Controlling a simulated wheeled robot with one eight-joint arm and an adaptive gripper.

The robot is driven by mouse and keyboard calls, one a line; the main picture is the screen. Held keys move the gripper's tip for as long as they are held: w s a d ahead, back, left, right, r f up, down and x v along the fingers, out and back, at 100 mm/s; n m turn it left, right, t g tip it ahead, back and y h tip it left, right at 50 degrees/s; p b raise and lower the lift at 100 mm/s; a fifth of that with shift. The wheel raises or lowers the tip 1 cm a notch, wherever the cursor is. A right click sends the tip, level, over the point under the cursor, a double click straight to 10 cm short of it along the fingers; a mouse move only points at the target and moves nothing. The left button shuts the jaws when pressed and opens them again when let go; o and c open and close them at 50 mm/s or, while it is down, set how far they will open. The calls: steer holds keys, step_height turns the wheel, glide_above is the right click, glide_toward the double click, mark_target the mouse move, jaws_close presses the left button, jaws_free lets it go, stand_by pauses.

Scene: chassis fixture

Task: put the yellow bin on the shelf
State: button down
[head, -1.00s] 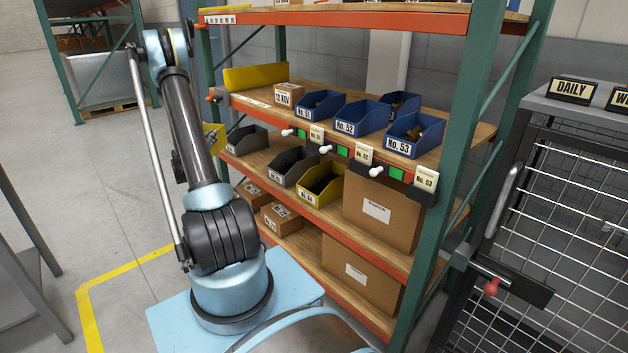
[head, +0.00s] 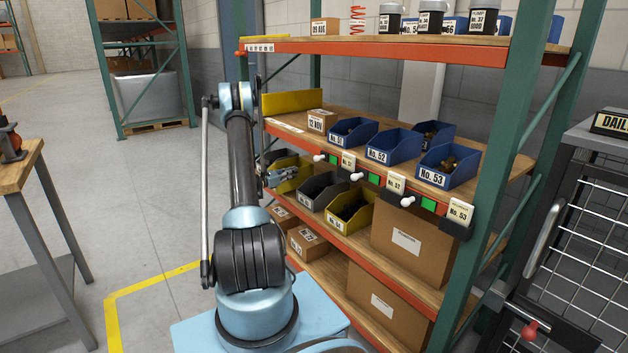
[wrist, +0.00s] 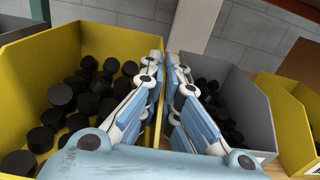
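The yellow bin (wrist: 95,40), with several black round pieces inside, fills the left of the wrist view. In the head view the yellow bin (head: 296,178) is at the left of the middle shelf (head: 379,248), partly hidden by my gripper. My gripper (wrist: 165,62) has its two fingers close together, one on each side of the bin's right wall, and looks shut on it. In the head view my gripper (head: 277,178) is at the bin's near side. I cannot tell whether the bin's base rests fully on the shelf.
A grey bin (head: 318,193) stands right of the yellow bin, then another yellow bin (head: 350,213). A dark grey bin (head: 278,157) is on the left. Blue bins (head: 398,148) stand on the shelf above. A green post (head: 500,150) and wire cage (head: 580,230) are at right.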

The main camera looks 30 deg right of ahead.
mark_target(311, 173)
steer(key=d, duration=0.7)
steer(key=w+d, duration=0.1)
steer(key=d, duration=0.3)
steer(key=shift+d+f, duration=0.2)
steer(key=shift+f, duration=0.4)
steer(key=shift+d+f, duration=0.15)
steer(key=shift+f, duration=1)
steer(key=c, duration=1.8)
jaws_free()
steer(key=shift+a, duration=0.1)
